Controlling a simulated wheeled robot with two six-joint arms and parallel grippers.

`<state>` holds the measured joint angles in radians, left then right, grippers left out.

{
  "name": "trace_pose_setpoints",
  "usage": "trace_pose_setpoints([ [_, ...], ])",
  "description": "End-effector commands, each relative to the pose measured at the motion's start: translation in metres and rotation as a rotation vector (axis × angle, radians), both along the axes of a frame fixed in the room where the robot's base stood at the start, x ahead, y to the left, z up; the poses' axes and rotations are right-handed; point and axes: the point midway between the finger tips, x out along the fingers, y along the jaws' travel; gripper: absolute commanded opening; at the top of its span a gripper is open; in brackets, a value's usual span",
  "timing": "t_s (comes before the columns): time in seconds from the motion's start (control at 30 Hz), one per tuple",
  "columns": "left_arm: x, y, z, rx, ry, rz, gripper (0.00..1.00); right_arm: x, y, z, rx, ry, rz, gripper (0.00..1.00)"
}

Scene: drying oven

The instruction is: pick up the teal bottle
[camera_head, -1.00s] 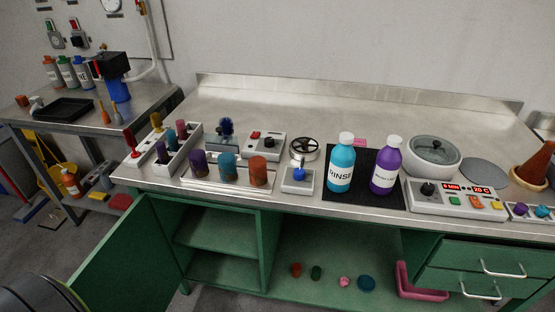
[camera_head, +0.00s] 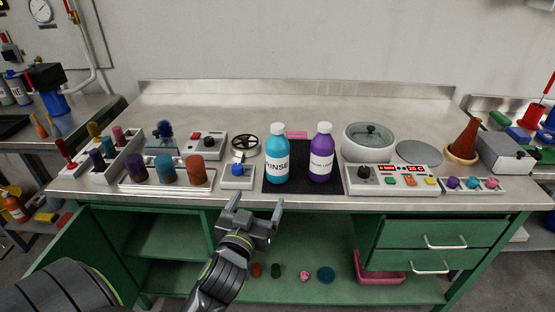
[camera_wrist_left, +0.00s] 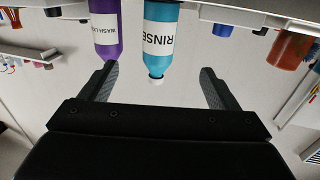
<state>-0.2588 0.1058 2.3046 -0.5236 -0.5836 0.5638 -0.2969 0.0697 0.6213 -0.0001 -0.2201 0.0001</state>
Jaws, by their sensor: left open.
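The teal bottle (camera_head: 277,158), with a white cap and a RINSE label, stands upright on a black mat (camera_head: 300,187) on the steel bench. My left gripper (camera_head: 256,201) is open and empty, in front of the bench edge and a little left of the bottle. In the left wrist view the teal bottle (camera_wrist_left: 159,38) appears upside down beyond the open fingers (camera_wrist_left: 158,85), with clear space between it and them. The purple bottle (camera_head: 321,155) stands just right of the teal one. It also shows in the left wrist view (camera_wrist_left: 104,28). My right gripper is not in view.
A blue-button box (camera_head: 238,177) stands left of the mat, beside a tray (camera_head: 130,183) with several coloured jars. The back of the bench is clear. A green cabinet door (camera_head: 78,243) hangs open.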

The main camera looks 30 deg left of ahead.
Motion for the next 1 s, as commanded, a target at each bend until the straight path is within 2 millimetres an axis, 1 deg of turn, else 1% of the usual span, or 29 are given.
trace_pose_setpoints([
  [0.03,0.004,0.001,0.004,0.001,-0.007,0.000,0.83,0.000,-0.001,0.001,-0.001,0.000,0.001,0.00],
  [0.17,0.023,0.008,0.006,0.004,-0.009,0.000,0.83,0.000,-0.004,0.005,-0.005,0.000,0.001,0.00],
  [0.4,0.072,0.024,0.006,0.005,-0.008,0.001,0.83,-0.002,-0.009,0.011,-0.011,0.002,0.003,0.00],
  [0.53,0.094,0.031,0.006,0.003,-0.007,0.001,0.83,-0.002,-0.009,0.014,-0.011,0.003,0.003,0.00],
  [0.7,0.110,0.037,0.004,0.002,-0.006,0.001,0.83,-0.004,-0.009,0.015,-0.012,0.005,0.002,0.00],
  [0.87,0.118,0.039,0.005,0.001,-0.007,0.001,0.83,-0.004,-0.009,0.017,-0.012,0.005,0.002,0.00],
  [1.0,0.135,0.044,0.010,0.001,-0.006,0.000,0.83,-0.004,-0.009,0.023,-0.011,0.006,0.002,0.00],
])
